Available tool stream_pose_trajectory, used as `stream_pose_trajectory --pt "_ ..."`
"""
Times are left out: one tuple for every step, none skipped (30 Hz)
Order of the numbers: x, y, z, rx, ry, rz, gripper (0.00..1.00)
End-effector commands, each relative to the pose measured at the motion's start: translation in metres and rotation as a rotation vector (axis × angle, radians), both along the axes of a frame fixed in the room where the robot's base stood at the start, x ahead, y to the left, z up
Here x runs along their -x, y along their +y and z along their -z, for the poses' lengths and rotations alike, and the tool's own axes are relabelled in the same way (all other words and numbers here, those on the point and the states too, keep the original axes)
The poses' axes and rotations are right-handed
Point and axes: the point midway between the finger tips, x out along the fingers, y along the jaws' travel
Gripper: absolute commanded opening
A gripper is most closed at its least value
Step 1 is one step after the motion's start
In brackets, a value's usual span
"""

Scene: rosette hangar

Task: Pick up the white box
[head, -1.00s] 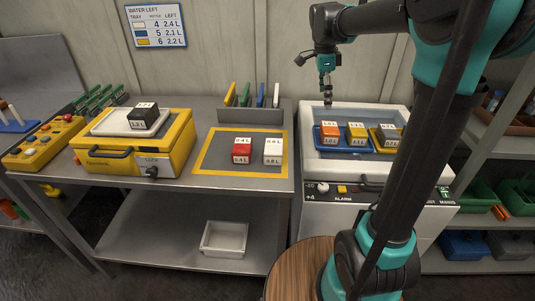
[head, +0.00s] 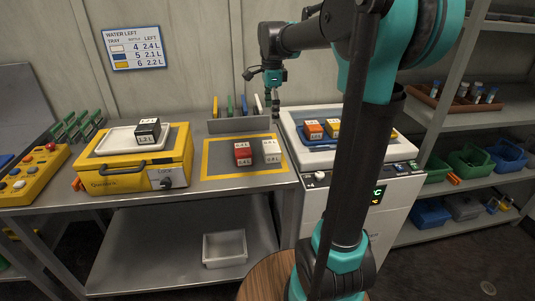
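The white box (head: 271,150), a small block with printed labels on its faces, sits on the table inside the yellow-outlined square, at its right side. A red box (head: 242,153) stands just left of it with a narrow gap. My gripper (head: 275,106) hangs pointing down in the head view, above and behind the white box, near the rack of coloured slats. It is not touching the white box. The fingers are small and dark here, so their opening is unclear.
A yellow machine (head: 137,172) with a white tray and black box stands left. An upright rack (head: 240,124) borders the square's back. Bare table lies around the square.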

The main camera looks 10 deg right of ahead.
Motion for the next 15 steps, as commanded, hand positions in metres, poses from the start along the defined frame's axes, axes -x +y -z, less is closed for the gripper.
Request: stream_pose_trajectory --pt "0.0 0.0 0.011 0.0 0.0 0.0 1.0" --pt "0.0 0.0 0.017 0.0 0.0 0.0 1.0" --pt "0.0 0.0 0.025 0.0 0.0 0.0 1.0" --pt "0.0 0.0 0.031 0.0 0.0 0.0 1.0" --pt "0.0 0.0 0.037 0.0 0.0 0.0 1.0" --pt "0.0 0.0 0.045 0.0 0.0 0.0 1.0" --pt "0.0 0.0 0.051 0.0 0.0 0.0 1.0" --pt "0.0 0.0 0.056 0.0 0.0 0.0 1.0" --pt "0.0 0.0 0.064 0.0 0.0 0.0 1.0" --pt "0.0 0.0 0.069 0.0 0.0 0.0 1.0" --pt "0.0 0.0 0.073 0.0 0.0 0.0 1.0" --pt "0.0 0.0 0.079 0.0 0.0 0.0 1.0" --pt "0.0 0.0 0.082 0.0 0.0 0.0 1.0" --pt "0.0 0.0 0.085 0.0 0.0 0.0 1.0" --pt "0.0 0.0 0.088 0.0 0.0 0.0 1.0"
